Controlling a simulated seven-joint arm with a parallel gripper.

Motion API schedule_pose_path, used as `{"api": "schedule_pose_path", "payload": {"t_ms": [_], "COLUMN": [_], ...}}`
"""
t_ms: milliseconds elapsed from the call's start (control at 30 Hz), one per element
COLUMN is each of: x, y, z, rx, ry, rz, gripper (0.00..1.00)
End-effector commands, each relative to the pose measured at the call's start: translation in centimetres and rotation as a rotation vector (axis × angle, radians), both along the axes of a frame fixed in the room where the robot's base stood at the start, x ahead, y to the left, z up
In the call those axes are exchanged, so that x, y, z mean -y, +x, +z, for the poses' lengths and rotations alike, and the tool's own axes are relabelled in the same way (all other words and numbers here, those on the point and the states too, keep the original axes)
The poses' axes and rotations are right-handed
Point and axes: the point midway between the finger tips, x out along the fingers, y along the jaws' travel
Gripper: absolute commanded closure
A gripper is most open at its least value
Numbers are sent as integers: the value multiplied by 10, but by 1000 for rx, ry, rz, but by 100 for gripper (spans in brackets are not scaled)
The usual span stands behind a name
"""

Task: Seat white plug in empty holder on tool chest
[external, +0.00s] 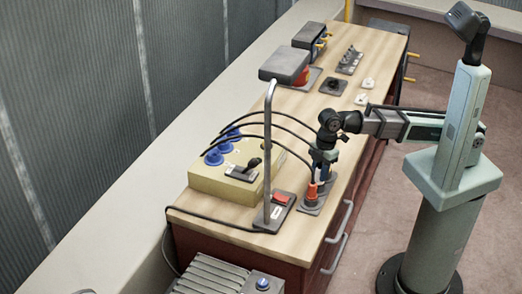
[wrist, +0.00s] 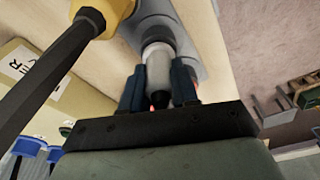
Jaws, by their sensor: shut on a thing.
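My gripper (wrist: 158,88) is shut on the white plug (wrist: 158,68), which sits between its two blue fingers in the wrist view. The plug's far end meets the round grey holder (wrist: 186,42); I cannot tell how deep it goes in. In the external view my gripper (external: 322,174) points down at the near right edge of the tool chest top (external: 250,208), and the white plug is not clearly visible there.
A yellow box (external: 215,184) with blue plugs and arching black cables stands left of my gripper. A grey bent post (external: 268,150) rises by a red switch (external: 281,198). Grey and white fittings (external: 333,86) lie farther back. Chest handles (external: 338,230) project at the right.

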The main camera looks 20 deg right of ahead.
Motion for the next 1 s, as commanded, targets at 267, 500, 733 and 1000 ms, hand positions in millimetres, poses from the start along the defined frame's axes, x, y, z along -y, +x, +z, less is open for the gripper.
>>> {"api": "schedule_pose_path", "payload": {"t_ms": [267, 500, 733, 1000], "x": [0, 0, 0, 0], "y": [0, 0, 0, 0], "z": [-5, -5, -5, -5], "rx": [0, 0, 0, 0], "ry": [-1, 0, 0, 0], "rz": [0, 0, 0, 0], "gripper": [100, 100, 56, 41]}}
